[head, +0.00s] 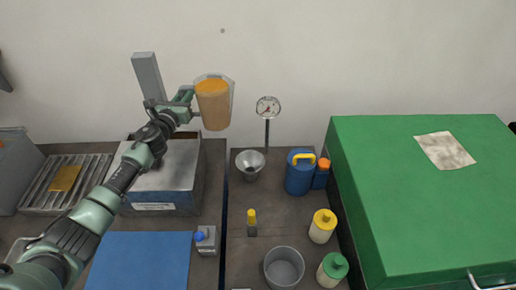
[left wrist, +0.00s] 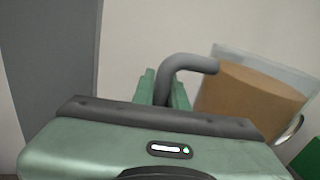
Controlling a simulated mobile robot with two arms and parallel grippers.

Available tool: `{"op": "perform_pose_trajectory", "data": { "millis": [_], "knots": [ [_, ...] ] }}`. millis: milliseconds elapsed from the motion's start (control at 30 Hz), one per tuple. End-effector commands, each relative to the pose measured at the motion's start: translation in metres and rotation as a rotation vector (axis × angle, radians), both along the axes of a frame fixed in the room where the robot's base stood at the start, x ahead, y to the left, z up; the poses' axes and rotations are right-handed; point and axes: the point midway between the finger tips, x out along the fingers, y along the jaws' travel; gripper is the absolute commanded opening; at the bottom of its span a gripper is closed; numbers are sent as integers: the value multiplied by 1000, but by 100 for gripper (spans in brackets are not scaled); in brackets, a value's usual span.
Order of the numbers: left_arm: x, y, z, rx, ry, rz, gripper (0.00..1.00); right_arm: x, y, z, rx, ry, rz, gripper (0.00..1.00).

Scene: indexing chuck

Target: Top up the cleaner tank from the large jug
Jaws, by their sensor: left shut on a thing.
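A large clear jug (head: 214,102) with orange-brown liquid is held high in front of the wall, leaning slightly. In the left wrist view the jug (left wrist: 252,98) shows its brown contents and a grey handle (left wrist: 186,64). My left gripper (head: 192,102) is shut on that handle; its green fingers (left wrist: 164,88) close around it. A blue-grey box (head: 170,196) with a label too small to read stands below my left arm, which partly hides it; it may be the cleaner tank. A metal funnel (head: 250,163) is right of and below the jug. My right gripper is not in view.
A dial gauge (head: 268,107) stands on a post behind the funnel. A blue can (head: 299,176), several bottles and a grey bucket (head: 284,267) fill the right part of the bench. A large green case (head: 420,210) borders it. A blue mat (head: 140,262) lies front left.

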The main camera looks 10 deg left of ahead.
Motion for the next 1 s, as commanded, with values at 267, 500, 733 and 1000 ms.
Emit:
{"op": "perform_pose_trajectory", "data": {
  "millis": [267,500,733,1000],
  "knots": [
    [0,0,0,-1,-1,0,0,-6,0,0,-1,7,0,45],
    [0,0,0,9,-4,0,0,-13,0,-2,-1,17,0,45],
    [-2,-4,2,72,-30,-1,0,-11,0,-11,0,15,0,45],
    [-4,-8,10,168,-69,0,0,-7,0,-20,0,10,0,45]
  ]
}}
